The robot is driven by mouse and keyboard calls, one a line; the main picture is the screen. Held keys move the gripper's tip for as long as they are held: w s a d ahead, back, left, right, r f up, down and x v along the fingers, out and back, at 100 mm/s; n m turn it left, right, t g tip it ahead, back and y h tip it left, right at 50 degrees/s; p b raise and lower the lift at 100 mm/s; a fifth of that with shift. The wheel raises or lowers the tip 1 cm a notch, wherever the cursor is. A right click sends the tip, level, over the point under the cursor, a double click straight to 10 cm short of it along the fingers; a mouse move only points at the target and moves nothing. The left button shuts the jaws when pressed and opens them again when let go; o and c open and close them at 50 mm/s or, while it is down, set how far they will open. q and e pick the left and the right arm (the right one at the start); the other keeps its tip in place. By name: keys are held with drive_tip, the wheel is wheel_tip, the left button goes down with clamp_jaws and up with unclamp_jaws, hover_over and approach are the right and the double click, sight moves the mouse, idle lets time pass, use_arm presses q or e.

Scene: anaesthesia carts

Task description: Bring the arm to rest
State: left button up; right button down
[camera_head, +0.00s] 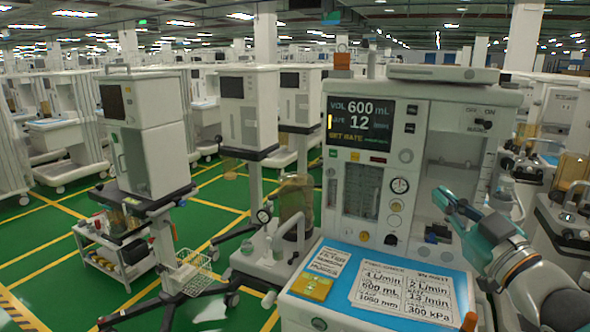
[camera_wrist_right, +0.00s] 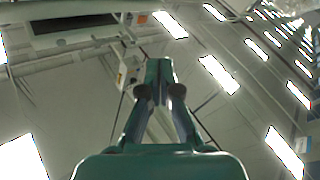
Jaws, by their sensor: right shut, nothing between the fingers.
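My right arm comes in from the lower right in the head view. My right gripper (camera_head: 446,201) is shut and empty, in front of the right part of the anaesthesia machine (camera_head: 462,110). In the right wrist view the gripper (camera_wrist_right: 159,92) shows its teal fingers brought together, with nothing between them. I cannot tell whether it touches the machine's front. My left gripper is not in the head view.
The machine's blue worktop (camera_head: 345,262) lies below my right gripper, with printed cards (camera_head: 405,291) and a yellow box (camera_head: 312,286) on it. A small cart (camera_head: 112,254) and a tall unit (camera_head: 150,150) stand at the left. Green floor (camera_head: 45,245) is open there.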

drive_tip(key=w+a+f+m+g+h, duration=0.1)
drive_tip(key=w+f+m+g, duration=0.1)
drive_tip(key=f, duration=0.8)
drive_tip(key=w+f+m+g+h, duration=0.1)
drive_tip(key=w+f+m+g, duration=0.1)
drive_tip(key=f, duration=0.8)
drive_tip(key=s+a+f+m+g+p, duration=0.1)
drive_tip(key=s+a+f+m+g, duration=0.15)
drive_tip(key=f, duration=0.65)
drive_tip(key=s+a+f+m+g+p, duration=0.1)
drive_tip(key=s+a+f+g, duration=0.15)
drive_tip(key=f, duration=0.65)
drive_tip(key=s+a+f+m+g, duration=0.1)
drive_tip(key=s+a+f+g, duration=0.2)
drive_tip(key=s+f, duration=0.7)
drive_tip(key=s+a+f+m+g, duration=0.2)
drive_tip(key=s+f+g, duration=0.5)
drive_tip(key=s+f, duration=0.4)
drive_tip(key=s+a+p, duration=0.1)
drive_tip(key=s, duration=0.2)
drive_tip(key=shift+f, duration=0.2)
drive_tip(key=shift+d, duration=0.1)
